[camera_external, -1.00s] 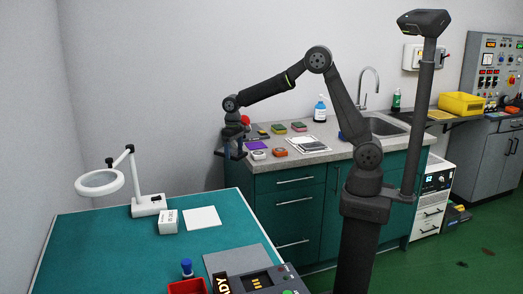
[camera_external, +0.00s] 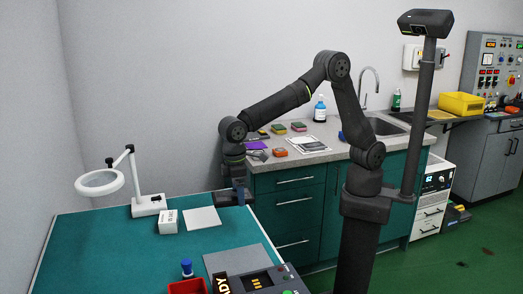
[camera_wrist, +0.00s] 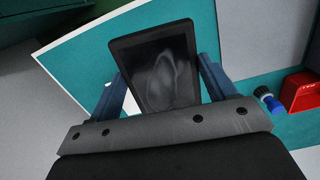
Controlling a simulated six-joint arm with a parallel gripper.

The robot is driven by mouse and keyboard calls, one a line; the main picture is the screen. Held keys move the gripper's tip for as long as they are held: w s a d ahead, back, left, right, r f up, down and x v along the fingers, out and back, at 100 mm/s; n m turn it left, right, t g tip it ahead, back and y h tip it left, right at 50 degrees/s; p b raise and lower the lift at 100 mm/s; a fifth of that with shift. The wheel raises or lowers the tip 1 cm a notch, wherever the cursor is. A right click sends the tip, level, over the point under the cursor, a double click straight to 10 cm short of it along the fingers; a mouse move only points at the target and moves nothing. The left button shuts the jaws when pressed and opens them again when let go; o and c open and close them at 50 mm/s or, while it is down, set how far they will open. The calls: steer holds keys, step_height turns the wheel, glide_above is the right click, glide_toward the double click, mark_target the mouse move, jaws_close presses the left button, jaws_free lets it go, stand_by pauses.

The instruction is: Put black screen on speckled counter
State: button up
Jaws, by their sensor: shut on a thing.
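The black screen (camera_wrist: 155,65), a dark flat panel with a thin frame, lies between the two blue-grey fingers of my gripper (camera_wrist: 160,88) in the wrist view. The fingers are shut on its sides. In the external view my gripper (camera_external: 235,192) points down over the back right edge of the teal table, left of the counter. The screen is small and dark there, hard to separate from the fingers. The speckled counter (camera_external: 300,163) is the grey top over teal cabinets, with the sink at its right.
The counter holds a purple item (camera_external: 256,145), an orange block (camera_external: 279,152), a tablet-like sheet (camera_external: 306,143) and a blue bottle (camera_external: 320,108). The teal table (camera_external: 110,245) bears a magnifier lamp (camera_external: 148,205), a white box (camera_external: 167,221), a white sheet (camera_external: 202,218) and a red bin (camera_external: 187,287).

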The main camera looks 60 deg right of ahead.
steer(key=s+a+n, duration=0.1)
steer(key=s+a, duration=0.3)
steer(key=s, duration=0.1)
glide_above(253, 257)
step_height(253, 257, down, 6)
steer(key=shift+f, duration=0.25)
steer(key=shift+a+f, duration=0.15)
steer(key=shift+f, duration=1.9)
steer(key=shift+f, duration=0.15)
steer(key=o, duration=1.1)
step_height(253, 257, up, 12)
steer(key=shift+w+a, duration=0.2)
